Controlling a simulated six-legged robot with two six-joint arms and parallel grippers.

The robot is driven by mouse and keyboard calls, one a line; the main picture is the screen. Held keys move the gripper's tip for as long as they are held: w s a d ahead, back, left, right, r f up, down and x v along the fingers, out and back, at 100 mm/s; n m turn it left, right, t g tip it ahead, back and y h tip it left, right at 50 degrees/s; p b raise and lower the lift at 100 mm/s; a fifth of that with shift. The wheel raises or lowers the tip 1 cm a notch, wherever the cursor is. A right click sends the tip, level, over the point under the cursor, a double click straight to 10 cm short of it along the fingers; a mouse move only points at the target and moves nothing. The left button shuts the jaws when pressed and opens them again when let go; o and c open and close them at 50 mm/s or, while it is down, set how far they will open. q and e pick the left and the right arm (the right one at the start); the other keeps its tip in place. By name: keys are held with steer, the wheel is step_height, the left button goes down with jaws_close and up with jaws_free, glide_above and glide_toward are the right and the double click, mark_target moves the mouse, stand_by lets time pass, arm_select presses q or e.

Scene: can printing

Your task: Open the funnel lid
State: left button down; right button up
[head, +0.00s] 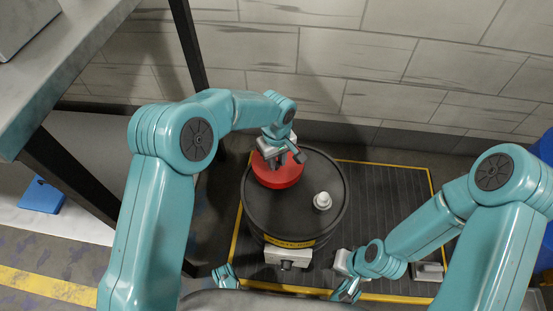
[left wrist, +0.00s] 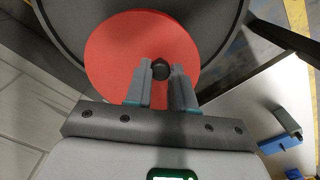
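The funnel lid is a red disc (head: 272,179) with a dark knob at its middle, lying on top of a black drum (head: 300,215) at the drum's back left. In the left wrist view the red lid (left wrist: 112,55) fills the upper middle. My left gripper (head: 274,158) is over the lid from above. Its fingers (left wrist: 161,80) stand on both sides of the dark knob (left wrist: 160,69) and appear to touch it. The lid looks flat on the drum, with no gap visible. My right gripper (head: 347,285) is low in front of the drum, and its finger opening is unclear.
A white cap (head: 322,201) stands on the drum top at the right. The drum is on a dark ribbed mat (head: 390,215) with yellow edges, before a brick wall (head: 380,60). A metal table (head: 70,60) is at left. A blue object (head: 41,196) lies on a white surface.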

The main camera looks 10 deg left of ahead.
arm_select(q)
steer(key=shift+w+r+p, duration=0.45)
steer(key=shift+r+p, duration=0.15)
steer(key=shift+r, duration=0.1)
steer(key=shift+w+r+p, duration=0.4)
steer(key=shift+r+p, duration=0.25)
steer(key=shift+r, duration=0.1)
steer(key=shift+w+r+p, duration=0.45)
steer(key=shift+r+p, duration=0.15)
steer(key=shift+r, duration=0.1)
steer(key=w+r+p, duration=0.2)
steer(key=shift+w+d, duration=0.1)
steer(key=shift+w, duration=0.2)
steer(key=shift+d+f, duration=0.1)
steer(key=c, duration=1.3)
jaws_free()
steer(key=o, duration=0.4)
steer(key=shift+w+f, duration=0.1)
steer(key=shift+f, duration=0.1)
steer(key=shift+c, duration=0.2)
steer(key=shift+r, duration=0.1)
